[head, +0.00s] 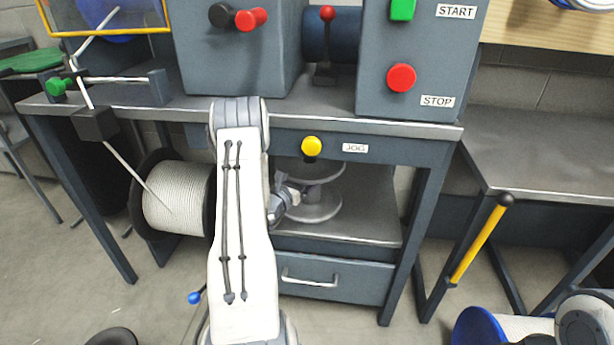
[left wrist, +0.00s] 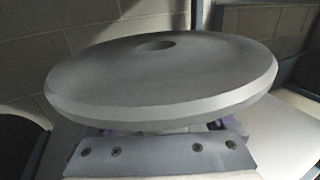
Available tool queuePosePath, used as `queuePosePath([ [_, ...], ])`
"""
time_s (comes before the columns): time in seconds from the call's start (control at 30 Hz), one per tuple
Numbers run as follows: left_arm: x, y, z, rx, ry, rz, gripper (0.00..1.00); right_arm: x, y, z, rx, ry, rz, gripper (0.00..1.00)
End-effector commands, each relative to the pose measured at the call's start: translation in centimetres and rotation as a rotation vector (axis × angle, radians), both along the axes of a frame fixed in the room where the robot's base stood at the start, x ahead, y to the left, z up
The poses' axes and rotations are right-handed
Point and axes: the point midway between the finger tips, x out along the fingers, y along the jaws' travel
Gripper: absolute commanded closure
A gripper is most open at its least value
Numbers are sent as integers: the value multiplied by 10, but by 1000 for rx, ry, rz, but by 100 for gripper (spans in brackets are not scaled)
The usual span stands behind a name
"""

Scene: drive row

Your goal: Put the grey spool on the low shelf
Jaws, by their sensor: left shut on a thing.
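The grey spool (head: 318,207) stands upright in the open bay under the bench, above the low shelf (head: 350,238). Its round top flange with a centre hole fills much of the left wrist view (left wrist: 160,80). My left gripper (head: 288,197) reaches into the bay from the left and is shut on the spool, below the top flange. In the left wrist view the jaws are mostly hidden under that flange. I cannot tell whether the spool's lower flange touches the shelf. My left arm hides the left part of the bay. My right gripper is not in view.
A drawer (head: 330,279) sits below the shelf. The bench top (head: 300,117) is close above the spool, with a yellow JOG knob (head: 311,146) on its front. A bench leg (head: 408,250) bounds the right side. A white cable reel (head: 172,208) is at left.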

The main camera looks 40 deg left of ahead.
Motion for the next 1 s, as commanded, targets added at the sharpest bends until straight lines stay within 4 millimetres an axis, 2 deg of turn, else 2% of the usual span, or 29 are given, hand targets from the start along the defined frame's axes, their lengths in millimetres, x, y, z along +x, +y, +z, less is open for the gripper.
queuePosePath([
  [0.17, 0, 0, -3, 2, -4, 0, 100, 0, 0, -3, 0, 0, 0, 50],
  [0.2, 0, 0, -3, 0, 0, 0, 0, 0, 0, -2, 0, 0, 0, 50],
  [0.57, -5, 0, 1, -1, 2, 1, 0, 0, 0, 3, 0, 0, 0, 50],
  [0.67, -20, -2, 2, -3, 4, 3, 0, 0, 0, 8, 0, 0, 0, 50],
  [1.0, -91, -14, 2, -5, 2, 5, 0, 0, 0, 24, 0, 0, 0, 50],
])
